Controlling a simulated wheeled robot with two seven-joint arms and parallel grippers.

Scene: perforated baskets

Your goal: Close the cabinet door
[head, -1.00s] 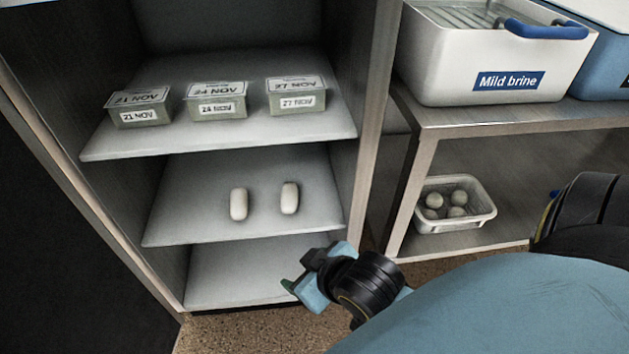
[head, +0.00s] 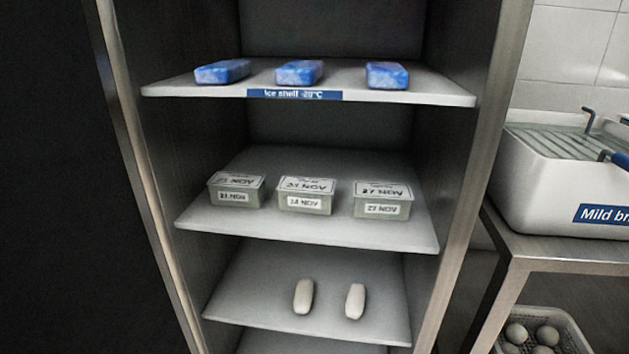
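The cabinet (head: 459,215) stands open in front of me, with its shelves and contents in plain sight. A dark panel (head: 70,200) fills the left side of the head view beside the cabinet's left edge; it looks like the cabinet door swung open, though its outer edge and any handle are out of view. Neither of my grippers shows in the head view now.
Inside are blue ice packs (head: 300,73) on the top shelf, dated boxes (head: 306,196) on the middle one and two pale rolls (head: 304,296) below. At right, a white "Mild brine" tub (head: 555,185) stands on a metal table (head: 560,250); a basket (head: 560,322) of round items sits beneath.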

